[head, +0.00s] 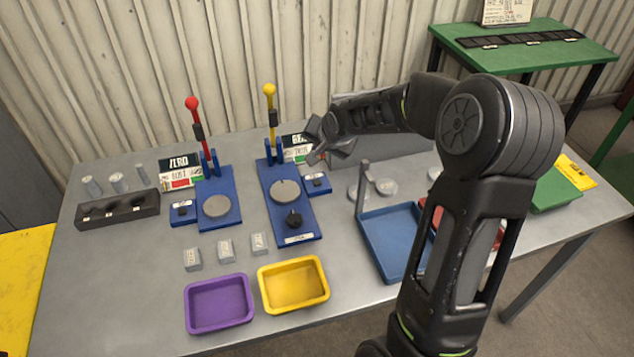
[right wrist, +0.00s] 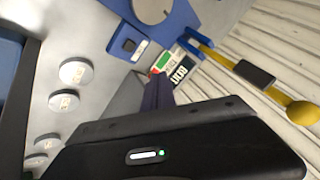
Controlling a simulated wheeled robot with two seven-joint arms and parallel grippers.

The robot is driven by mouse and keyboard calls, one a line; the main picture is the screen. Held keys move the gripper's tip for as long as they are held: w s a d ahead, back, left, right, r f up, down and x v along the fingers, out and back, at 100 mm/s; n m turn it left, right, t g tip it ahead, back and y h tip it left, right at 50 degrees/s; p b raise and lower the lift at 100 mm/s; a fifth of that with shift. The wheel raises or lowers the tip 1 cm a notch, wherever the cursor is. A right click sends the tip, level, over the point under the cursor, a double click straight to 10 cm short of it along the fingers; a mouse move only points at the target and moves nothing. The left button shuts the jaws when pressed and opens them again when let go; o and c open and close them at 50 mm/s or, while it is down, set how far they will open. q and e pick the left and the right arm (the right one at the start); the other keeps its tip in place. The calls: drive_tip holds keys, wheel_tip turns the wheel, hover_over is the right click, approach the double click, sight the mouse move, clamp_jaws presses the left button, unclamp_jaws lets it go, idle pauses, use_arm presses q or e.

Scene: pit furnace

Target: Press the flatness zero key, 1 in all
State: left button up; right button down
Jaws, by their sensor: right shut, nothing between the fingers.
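Two blue gauge stands are on the grey table, each with a small blue key box. The left stand (head: 230,185) has a red-knobbed lever, a display (head: 180,170) and a key box (head: 182,210) at its left. The right stand (head: 301,220) has a yellow-knobbed lever, a display (head: 297,147) and a key box (head: 317,184) at its right. I cannot read which key is the flatness zero. My right gripper (head: 315,148) is shut and empty above the right key box, apart from it. In the right wrist view its fingers (right wrist: 156,90) show below that box (right wrist: 129,46).
A purple tray (head: 219,329), a yellow tray (head: 292,309) and several grey blocks lie in front. A blue tray (head: 378,258) is at the right, partly behind my right arm. A dark rack (head: 117,222) stands at the left. Both levers stand tall at the back.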

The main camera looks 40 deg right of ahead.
drive_tip(key=b, duration=0.5)
hover_over(318, 183)
wheel_tip(318, 183, down, 7)
drive_tip(key=shift+w, duration=0.1)
drive_tip(key=shift+f, duration=0.35)
idle(1.4)
drive_tip(key=shift+f+b, duration=0.35)
drive_tip(key=shift+b, duration=0.5)
drive_tip(key=shift+f+b, duration=0.4)
drive_tip(key=shift+b, duration=0.1)
idle(0.3)
drive_tip(key=shift+r, duration=0.1)
drive_tip(key=shift+r+p, duration=0.35)
drive_tip(key=shift+r, duration=0.35)
drive_tip(key=shift+r+p, duration=1.4)
drive_tip(key=shift+r, duration=1.1)
